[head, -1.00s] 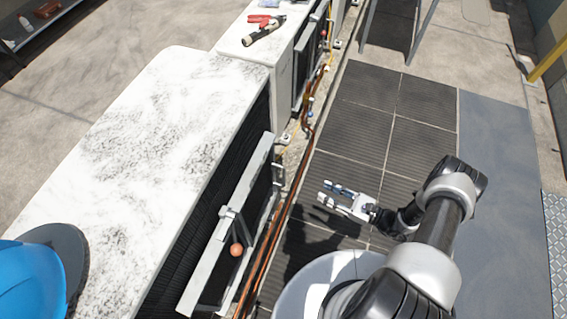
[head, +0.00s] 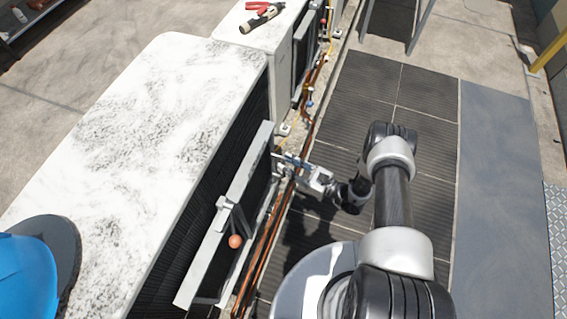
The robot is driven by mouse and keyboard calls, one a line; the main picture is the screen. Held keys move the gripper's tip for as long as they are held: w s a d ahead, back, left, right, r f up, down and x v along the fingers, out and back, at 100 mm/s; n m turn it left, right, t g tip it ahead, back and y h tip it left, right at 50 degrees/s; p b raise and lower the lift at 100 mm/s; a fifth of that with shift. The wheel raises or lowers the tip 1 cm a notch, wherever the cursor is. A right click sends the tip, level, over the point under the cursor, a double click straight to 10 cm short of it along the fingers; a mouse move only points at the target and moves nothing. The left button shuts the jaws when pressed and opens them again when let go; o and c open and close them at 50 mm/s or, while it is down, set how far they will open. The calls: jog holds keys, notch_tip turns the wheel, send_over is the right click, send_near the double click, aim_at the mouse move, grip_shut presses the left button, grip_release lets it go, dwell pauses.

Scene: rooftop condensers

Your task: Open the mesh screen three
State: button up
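The nearest condenser has a grey-framed mesh screen (head: 232,215) on its side, standing slightly out from the dark coil face. A grey latch or handle with an orange ball knob (head: 236,241) sits near the middle of this screen. No number shows, so I cannot tell which screen is three. My gripper (head: 279,164) is beside the far end of this screen, above the copper pipes, pointing left. Its two fingers look apart, with nothing visible between them. I cannot tell whether a fingertip touches the frame.
A second condenser (head: 250,30) behind carries red-handled pliers (head: 258,7) and a dark tool (head: 262,19). Copper pipes (head: 263,250) run along the units. A blue helmet (head: 28,280) lies at the lower left.

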jog(key=shift+x, duration=1.1)
jog(key=shift+c, duration=0.6)
grip_shut()
